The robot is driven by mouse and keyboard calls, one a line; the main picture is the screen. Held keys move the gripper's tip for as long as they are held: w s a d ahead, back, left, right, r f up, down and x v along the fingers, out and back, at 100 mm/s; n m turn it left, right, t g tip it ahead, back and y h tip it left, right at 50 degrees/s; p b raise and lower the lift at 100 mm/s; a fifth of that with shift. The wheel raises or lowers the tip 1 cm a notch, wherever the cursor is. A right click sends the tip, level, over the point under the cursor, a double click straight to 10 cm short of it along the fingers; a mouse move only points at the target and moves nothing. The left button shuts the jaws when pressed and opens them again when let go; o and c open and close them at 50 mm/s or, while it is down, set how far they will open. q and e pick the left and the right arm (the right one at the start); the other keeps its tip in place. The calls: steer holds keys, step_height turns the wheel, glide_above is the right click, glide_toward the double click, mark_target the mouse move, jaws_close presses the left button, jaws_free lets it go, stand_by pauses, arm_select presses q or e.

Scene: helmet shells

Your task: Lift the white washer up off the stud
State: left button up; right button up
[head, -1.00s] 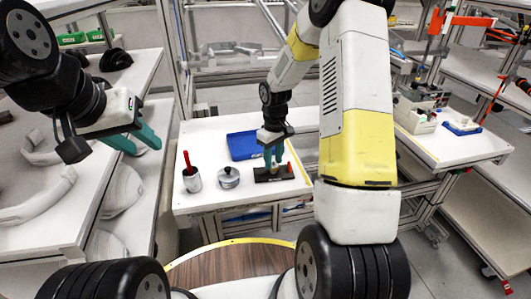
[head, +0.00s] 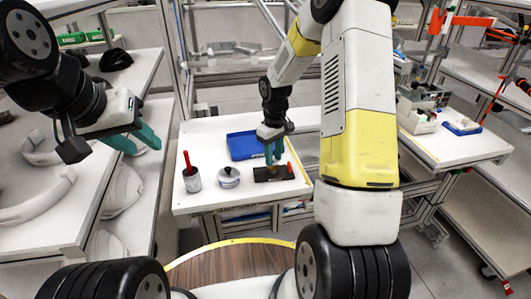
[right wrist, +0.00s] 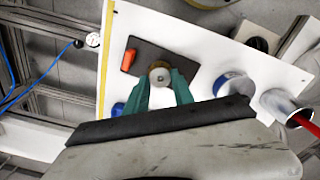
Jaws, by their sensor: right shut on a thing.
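My right gripper (head: 272,152) is above the dark base plate (head: 273,174) on the white table. In the right wrist view, its teal fingertips (right wrist: 162,76) are shut on a small round piece, the washer (right wrist: 160,79), with a darker spot at its middle. The washer is too small to make out in the head view. A tan stud (head: 272,169) shows under the fingertips, over the plate; whether the washer is fully clear of it I cannot tell. My left gripper (head: 135,140) is held over the left shelf, fingers apart and empty.
An orange-red piece (right wrist: 128,60) stands on the plate beside the stud. A blue tray (head: 242,146) lies behind. A round lidded pot (head: 229,177) and a metal cup (head: 192,180) with a red handle stand to the left. The table front is clear.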

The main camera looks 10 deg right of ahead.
steer(key=shift+r, duration=0.1)
stand_by(0.3)
steer(key=shift+r, duration=0.6)
steer(key=shift+r, duration=0.3)
stand_by(0.4)
